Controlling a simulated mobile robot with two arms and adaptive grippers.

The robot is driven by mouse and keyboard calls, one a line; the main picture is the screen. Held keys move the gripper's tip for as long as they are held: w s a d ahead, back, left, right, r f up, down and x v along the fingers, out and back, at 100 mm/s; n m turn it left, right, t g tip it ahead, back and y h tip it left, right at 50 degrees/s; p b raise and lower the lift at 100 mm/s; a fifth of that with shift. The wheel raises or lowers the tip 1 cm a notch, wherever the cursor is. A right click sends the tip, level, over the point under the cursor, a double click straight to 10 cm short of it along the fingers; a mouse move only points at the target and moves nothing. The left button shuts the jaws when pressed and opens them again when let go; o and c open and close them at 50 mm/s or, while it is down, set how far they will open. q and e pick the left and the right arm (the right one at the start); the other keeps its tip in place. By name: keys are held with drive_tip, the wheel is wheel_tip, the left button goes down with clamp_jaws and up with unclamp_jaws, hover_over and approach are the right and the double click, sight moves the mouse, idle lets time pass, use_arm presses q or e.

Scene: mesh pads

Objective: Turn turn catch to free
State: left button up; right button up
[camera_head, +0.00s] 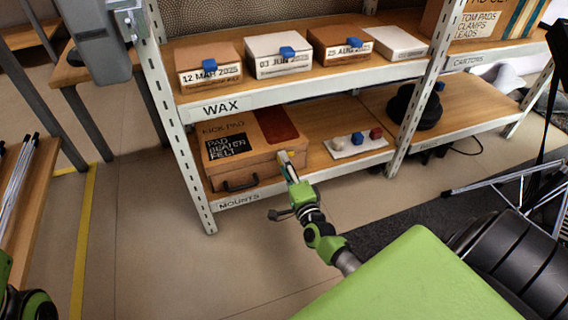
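A wooden case (262,165) lies on the lower shelf, with a dark label reading "PAD BEATER FELT" and a dark handle (241,184) on its front. My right gripper (286,160) reaches up from below to the right part of the case's front. A small yellowish piece shows at its tip; I cannot tell whether it is the turn catch or part of the gripper. No catch can be made out clearly, and the fingers are too small to tell open from shut. Only part of my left arm shows at the bottom left corner; its gripper is out of view.
A white strip (356,145) with several small coloured knobs lies right of the case. Flat boxes (278,57) stand on the shelf above. The metal upright (180,128) stands left of the case. Black round things (414,107) sit farther right.

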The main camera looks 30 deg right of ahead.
drive_tip(key=v, duration=1)
drive_tip(key=shift+s, duration=0.4)
drive_tip(key=shift+r, duration=0.1)
